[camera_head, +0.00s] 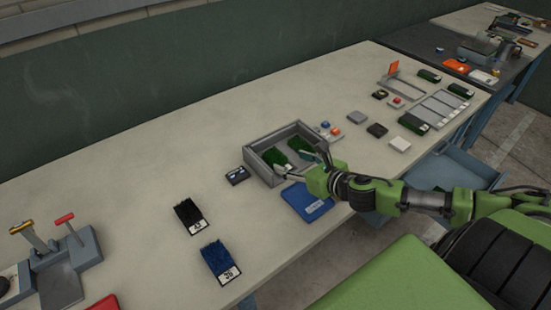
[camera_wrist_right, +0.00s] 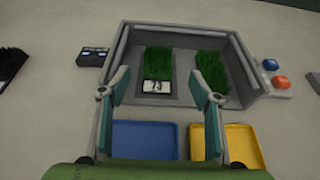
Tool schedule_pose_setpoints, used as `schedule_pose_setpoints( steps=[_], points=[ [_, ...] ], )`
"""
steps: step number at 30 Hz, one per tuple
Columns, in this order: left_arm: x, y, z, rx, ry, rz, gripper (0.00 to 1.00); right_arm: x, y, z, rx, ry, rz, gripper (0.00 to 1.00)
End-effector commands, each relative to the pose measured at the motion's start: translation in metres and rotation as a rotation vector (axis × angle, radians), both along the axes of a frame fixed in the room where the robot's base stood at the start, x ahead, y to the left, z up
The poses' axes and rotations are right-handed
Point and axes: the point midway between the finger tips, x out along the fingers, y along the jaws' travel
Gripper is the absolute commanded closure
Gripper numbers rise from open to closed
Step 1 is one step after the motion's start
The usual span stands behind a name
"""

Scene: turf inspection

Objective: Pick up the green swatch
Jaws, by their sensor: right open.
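A grey tray (camera_head: 258,163) on the bench holds two green turf swatches side by side. The left green swatch (camera_wrist_right: 158,62) has a white label at its near end. The right green swatch (camera_wrist_right: 211,70) lies in the neighbouring compartment; its near end is at the tray's right side. My right gripper (camera_head: 303,161) is open at the tray's near edge. In the right wrist view its fingers (camera_wrist_right: 158,88) stand apart, with the left swatch ahead between them, and nothing is held. My left gripper is not in view.
A blue tray (camera_wrist_right: 145,141) and a yellow tray (camera_wrist_right: 242,146) lie in front of the grey tray. A black swatch (camera_head: 189,214) and a blue swatch (camera_head: 219,262) lie to the left. More green swatches (camera_head: 413,124) lie farther right. The bench's left middle is fairly clear.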

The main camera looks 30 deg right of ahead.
Motion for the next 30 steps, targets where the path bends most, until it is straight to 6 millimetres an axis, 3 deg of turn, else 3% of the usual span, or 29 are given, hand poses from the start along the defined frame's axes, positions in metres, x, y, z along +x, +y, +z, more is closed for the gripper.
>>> schedule_pose_setpoints(
  steps=[6, 14, 24, 30],
  points=[
    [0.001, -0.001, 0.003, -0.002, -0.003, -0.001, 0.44, 0.017, 0.001, -0.006, 0.002, -0.002, -0.001, 0.42],
    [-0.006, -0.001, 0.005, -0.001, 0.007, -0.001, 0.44, 0.026, 0.003, -0.011, 0.003, -0.001, -0.001, 0.42],
    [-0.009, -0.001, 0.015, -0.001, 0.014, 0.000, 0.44, 0.060, 0.007, -0.030, 0.002, -0.001, -0.001, 0.42],
    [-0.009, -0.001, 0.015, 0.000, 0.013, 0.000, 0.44, 0.067, 0.008, -0.034, 0.001, 0.001, 0.002, 0.42]
  ],
)
